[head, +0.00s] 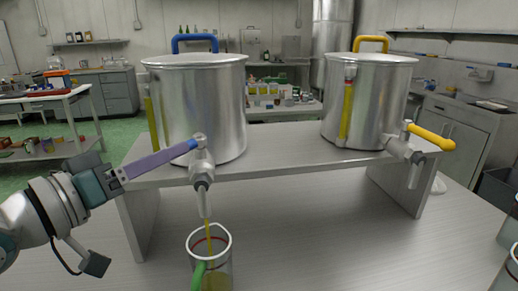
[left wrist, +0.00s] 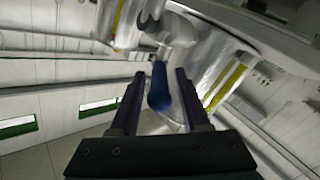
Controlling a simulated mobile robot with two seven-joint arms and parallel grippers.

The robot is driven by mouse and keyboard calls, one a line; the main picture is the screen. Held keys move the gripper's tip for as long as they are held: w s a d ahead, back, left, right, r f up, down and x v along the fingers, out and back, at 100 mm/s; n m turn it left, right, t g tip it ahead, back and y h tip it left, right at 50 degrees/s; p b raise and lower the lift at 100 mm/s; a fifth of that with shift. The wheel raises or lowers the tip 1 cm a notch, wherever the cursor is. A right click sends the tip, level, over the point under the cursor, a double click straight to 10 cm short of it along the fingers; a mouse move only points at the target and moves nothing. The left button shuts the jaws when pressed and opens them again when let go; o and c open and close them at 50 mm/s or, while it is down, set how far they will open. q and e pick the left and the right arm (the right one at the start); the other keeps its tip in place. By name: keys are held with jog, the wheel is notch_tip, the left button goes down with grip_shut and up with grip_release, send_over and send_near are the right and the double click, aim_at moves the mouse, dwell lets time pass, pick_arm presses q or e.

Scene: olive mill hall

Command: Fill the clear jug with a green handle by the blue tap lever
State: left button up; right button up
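The clear jug with a green handle (head: 224,262) stands under the left tap (head: 203,170). A thin yellow stream (head: 208,236) runs from the spout into it. Yellow liquid (head: 216,281) lies low in the jug, well below a red line near the rim. The blue tap lever (left wrist: 159,88) shows in the left wrist view between the fingers of my left gripper (left wrist: 160,78). Gaps show on both sides of the lever, so the gripper looks open around it. In the head view my left gripper (head: 186,150) mostly hides the lever. My right gripper is not in view.
Two steel vats, one with a blue handle (head: 195,38) and one with a yellow handle (head: 371,40), stand on a raised bench (head: 280,158). The right tap has a yellow lever (head: 432,137). Other vessels (head: 509,272) are cut off at the right edge. The tabletop between is clear.

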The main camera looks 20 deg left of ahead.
pick_arm(q)
jog(key=shift+o, duration=0.2)
jog(key=s+a, duration=0.1)
jog(key=s, duration=0.8)
jog(key=shift+s+a, duration=0.3)
jog(key=shift+s, duration=0.1)
